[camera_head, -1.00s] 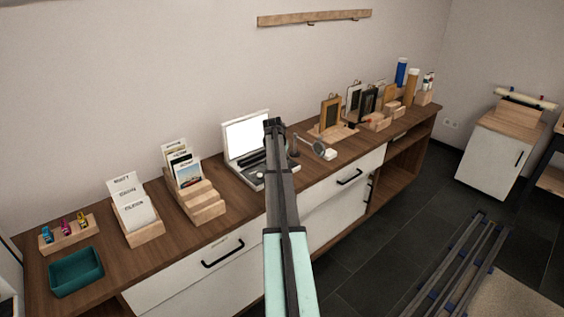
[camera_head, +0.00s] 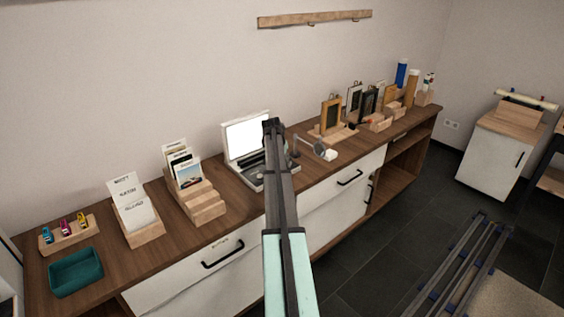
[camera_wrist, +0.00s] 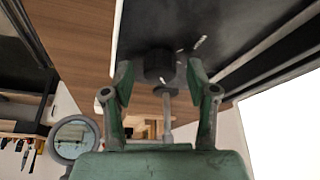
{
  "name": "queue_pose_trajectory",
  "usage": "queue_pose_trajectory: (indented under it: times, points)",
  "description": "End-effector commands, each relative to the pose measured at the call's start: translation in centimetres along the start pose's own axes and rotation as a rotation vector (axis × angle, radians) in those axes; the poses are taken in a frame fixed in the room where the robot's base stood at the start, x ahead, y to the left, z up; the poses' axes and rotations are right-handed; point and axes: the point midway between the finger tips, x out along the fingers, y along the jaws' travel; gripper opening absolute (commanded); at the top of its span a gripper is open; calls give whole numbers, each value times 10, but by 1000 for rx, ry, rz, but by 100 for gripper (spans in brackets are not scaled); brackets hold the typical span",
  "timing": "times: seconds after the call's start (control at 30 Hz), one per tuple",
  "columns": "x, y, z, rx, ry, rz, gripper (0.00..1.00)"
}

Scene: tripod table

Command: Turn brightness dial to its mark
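The brightness dial (camera_wrist: 159,64) is a dark round knob on a dark panel (camera_wrist: 215,20), near the top middle of the wrist view. Short white marks (camera_wrist: 190,46) show on the panel beside it. My gripper (camera_wrist: 159,80) is open, with one green finger on each side of the dial and a visible gap to each. In the head view, my gripper (camera_head: 272,126) is over the device with the bright white screen (camera_head: 246,136) and covers part of it. The dial is hidden there.
A round magnifier (camera_head: 319,148) stands just right of my gripper on the wooden counter (camera_head: 120,265). Framed items (camera_head: 331,115) stand farther right. A card holder (camera_head: 205,208) and a teal tray (camera_head: 75,271) are to the left.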

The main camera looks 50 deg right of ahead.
Motion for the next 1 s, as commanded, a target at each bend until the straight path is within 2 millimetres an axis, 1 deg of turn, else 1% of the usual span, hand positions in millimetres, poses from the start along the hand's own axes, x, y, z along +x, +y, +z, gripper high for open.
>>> queue_pose_trajectory:
  times: [0.17,0.27,0.37,0.6,0.7,0.8,1.0]
  points:
    - [-4,0,0,0,1,0,58]
    - [-14,0,0,0,2,-1,58]
    - [-29,0,0,0,3,-2,58]
    - [-75,0,0,0,3,-2,58]
    - [-92,0,0,0,2,-1,58]
    - [-106,0,0,0,2,-1,58]
    - [-119,0,0,0,1,0,58]
